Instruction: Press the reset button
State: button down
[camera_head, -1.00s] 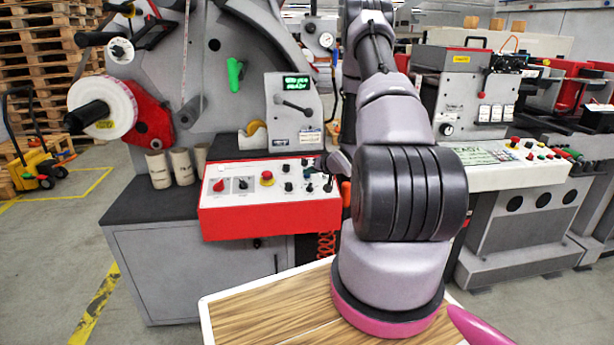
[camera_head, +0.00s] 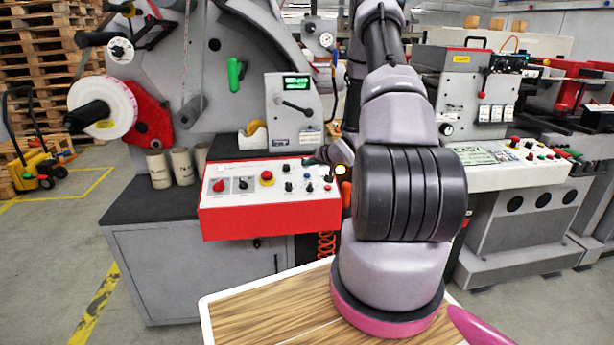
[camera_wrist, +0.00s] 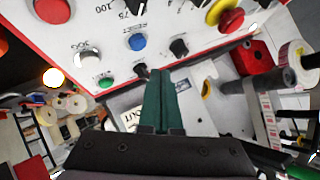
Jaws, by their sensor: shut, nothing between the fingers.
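The red-edged control panel (camera_head: 270,222) holds several buttons and knobs. A blue button (camera_wrist: 137,41) stands on its white face in the wrist view and shows small in the head view (camera_head: 310,187). My gripper (camera_wrist: 169,73) is shut and empty, with green fingers. Its tips overlap the panel's edge in the picture, below the blue button and apart from it, near a small black knob (camera_wrist: 141,70). In the head view my gripper is small and dark over the panel's back right corner, its fingertips not clear.
A green button (camera_wrist: 106,82), a white button marked JOG (camera_wrist: 88,57) and a black knob (camera_wrist: 179,48) flank the blue one. A red-and-yellow emergency stop (camera_head: 267,177) lies farther left. A glowing lamp (camera_head: 340,170) stands right of the panel. The machine's display (camera_head: 296,81) rises behind.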

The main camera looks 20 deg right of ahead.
jog(key=shift+s+r, duration=0.15)
jog(key=shift+r, duration=0.4)
jog(key=shift+s+r, duration=0.15)
jog(key=shift+r, duration=0.4)
jog(key=s+a+r+g+h, duration=0.1)
jog(key=s+a+r+h, duration=0.15)
jog(key=r, duration=0.95)
jog(key=s+a+r+g+h, duration=0.15)
jog(key=s+r, duration=0.25)
jog(key=r, duration=0.8)
jog(key=s+a+r+y, duration=0.1)
jog(key=s+a+r, duration=0.2)
jog(key=s, duration=0.6)
jog(key=s+a+r+g+y, duration=0.1)
jog(key=s+a+r, duration=0.3)
jog(key=s, duration=0.6)
jog(key=s+a+r+g+y, duration=0.1)
jog(key=s+a+r, duration=0.3)
jog(key=s+a, duration=0.3)
jog(key=s, duration=0.2)
jog(key=shift+s+a+r+y, duration=0.2)
jog(key=shift+s+a+y, duration=0.05)
jog(key=shift+s+y, duration=0.1)
